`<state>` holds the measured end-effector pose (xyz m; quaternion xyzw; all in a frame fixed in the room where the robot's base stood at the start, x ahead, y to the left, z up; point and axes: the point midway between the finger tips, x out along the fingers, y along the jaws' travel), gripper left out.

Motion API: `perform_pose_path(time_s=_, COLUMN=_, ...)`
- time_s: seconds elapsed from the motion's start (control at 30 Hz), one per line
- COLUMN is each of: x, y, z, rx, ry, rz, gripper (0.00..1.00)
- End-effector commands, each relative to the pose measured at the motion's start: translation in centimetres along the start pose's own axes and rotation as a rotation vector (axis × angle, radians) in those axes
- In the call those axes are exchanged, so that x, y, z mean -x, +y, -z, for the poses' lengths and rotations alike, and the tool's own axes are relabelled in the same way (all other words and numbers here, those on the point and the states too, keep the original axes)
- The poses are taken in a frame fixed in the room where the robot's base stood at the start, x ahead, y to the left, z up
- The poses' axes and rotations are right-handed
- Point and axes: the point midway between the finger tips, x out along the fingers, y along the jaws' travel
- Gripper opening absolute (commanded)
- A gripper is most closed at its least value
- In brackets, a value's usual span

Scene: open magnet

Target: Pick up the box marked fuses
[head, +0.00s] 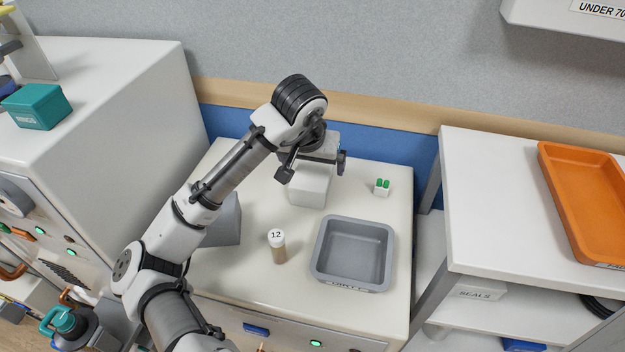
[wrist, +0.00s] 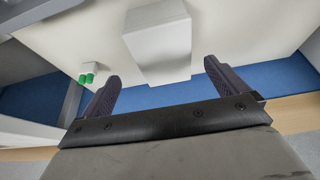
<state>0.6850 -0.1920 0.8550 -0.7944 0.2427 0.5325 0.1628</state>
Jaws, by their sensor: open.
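No label that I can read as fuses shows in either view. A plain white box (head: 309,184) stands on the white bench below my gripper (head: 313,166), which is open. In the wrist view the same white box (wrist: 158,42) lies ahead, between the lines of my two fingers (wrist: 162,77), and nothing is held. No marking shows on its visible faces. A teal box (head: 38,106) sits on the white cabinet at the far left, with white lettering too small to read surely.
A grey tray (head: 318,262) and a vial marked 12 (head: 277,246) stand on the bench, with a small green-topped item (head: 382,187) behind. A grey object (head: 226,222) is partly behind my arm. At right are an orange tray (head: 556,190) and a box marked SEALS (head: 478,292).

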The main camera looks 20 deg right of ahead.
Motion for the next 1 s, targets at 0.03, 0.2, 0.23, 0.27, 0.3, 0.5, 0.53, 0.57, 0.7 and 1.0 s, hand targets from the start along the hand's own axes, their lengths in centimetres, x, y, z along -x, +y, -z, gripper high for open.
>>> perform_pose_path(time_s=0.03, x=-0.8, y=-0.1, z=0.0, rx=0.002, ry=-0.003, rz=0.0, gripper=0.98)
perform_pose_path(time_s=0.2, x=-2.3, y=-0.1, z=0.0, rx=0.0, ry=0.001, rz=0.0, gripper=0.98)
perform_pose_path(time_s=0.23, x=-2.5, y=-0.1, z=0.0, rx=0.0, ry=0.001, rz=0.0, gripper=0.98)
perform_pose_path(time_s=0.27, x=-2.6, y=-0.1, z=0.0, rx=0.0, ry=0.001, rz=0.0, gripper=0.98)
perform_pose_path(time_s=0.3, x=-2.9, y=-0.2, z=0.0, rx=0.0, ry=0.0, rz=0.0, gripper=0.98)
perform_pose_path(time_s=0.5, x=-5.9, y=-0.7, z=0.1, rx=0.001, ry=-0.001, rz=0.001, gripper=0.98)
perform_pose_path(time_s=0.53, x=-6.3, y=-0.7, z=0.1, rx=0.001, ry=0.0, rz=0.0, gripper=0.98)
perform_pose_path(time_s=0.57, x=-6.7, y=-0.7, z=0.1, rx=0.001, ry=0.001, rz=0.0, gripper=0.98)
perform_pose_path(time_s=0.7, x=-7.6, y=-0.6, z=0.1, rx=-0.001, ry=0.003, rz=-0.001, gripper=0.98)
perform_pose_path(time_s=1.0, x=-7.6, y=-0.6, z=0.1, rx=-0.001, ry=0.003, rz=-0.001, gripper=0.98)
